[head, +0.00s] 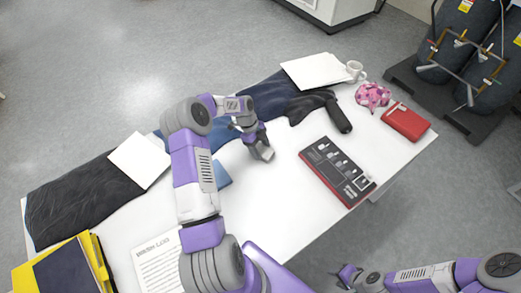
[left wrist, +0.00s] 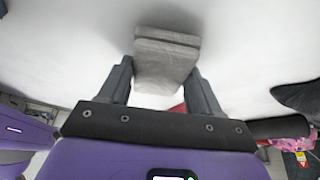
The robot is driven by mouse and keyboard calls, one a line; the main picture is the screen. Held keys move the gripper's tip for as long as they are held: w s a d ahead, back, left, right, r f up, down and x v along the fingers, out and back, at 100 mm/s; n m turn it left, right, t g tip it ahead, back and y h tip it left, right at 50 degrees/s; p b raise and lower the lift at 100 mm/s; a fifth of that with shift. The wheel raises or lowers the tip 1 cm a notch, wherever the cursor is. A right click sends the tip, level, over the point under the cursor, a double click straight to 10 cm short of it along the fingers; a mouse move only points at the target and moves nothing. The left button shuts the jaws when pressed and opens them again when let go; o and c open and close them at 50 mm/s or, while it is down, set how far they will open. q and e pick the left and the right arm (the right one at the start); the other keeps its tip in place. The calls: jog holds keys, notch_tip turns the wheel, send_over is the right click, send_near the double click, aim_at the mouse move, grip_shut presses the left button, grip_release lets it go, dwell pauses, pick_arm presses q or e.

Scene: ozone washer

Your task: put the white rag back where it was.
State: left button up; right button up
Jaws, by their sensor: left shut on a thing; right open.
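My left gripper (head: 258,146) is over the middle of the white table (head: 262,205), shut on a small pale grey-white folded piece (head: 264,154) that looks like the white rag. In the left wrist view the folded rag (left wrist: 166,62) is between the two fingers of my left gripper (left wrist: 162,88) and sticks out past their tips. I cannot tell whether it touches the tabletop. My right gripper (head: 348,273) is open and empty, low in the head view, off the table's front edge.
A dark red-edged box (head: 337,172) lies right of the left gripper. A black hand tool (head: 338,115), red box (head: 405,121), pink patterned item (head: 372,95) and white mug (head: 355,70) are farther right. White sheets (head: 140,160) and dark cloth (head: 80,203) lie left. Bare tabletop surrounds the left gripper's front.

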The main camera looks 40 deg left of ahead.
pick_arm(q)
jog(key=shift+f, duration=0.5)
jog(key=shift+f, duration=0.2)
jog(key=o, duration=0.9)
jog(key=shift+o, duration=0.2)
jog(key=shift+r, duration=0.1)
jog(key=shift+a+r, duration=0.1)
jog(key=shift+r, duration=0.25)
jog(key=p+v, duration=0.1)
jog(key=v, duration=1)
jog(key=shift+r, duration=0.25)
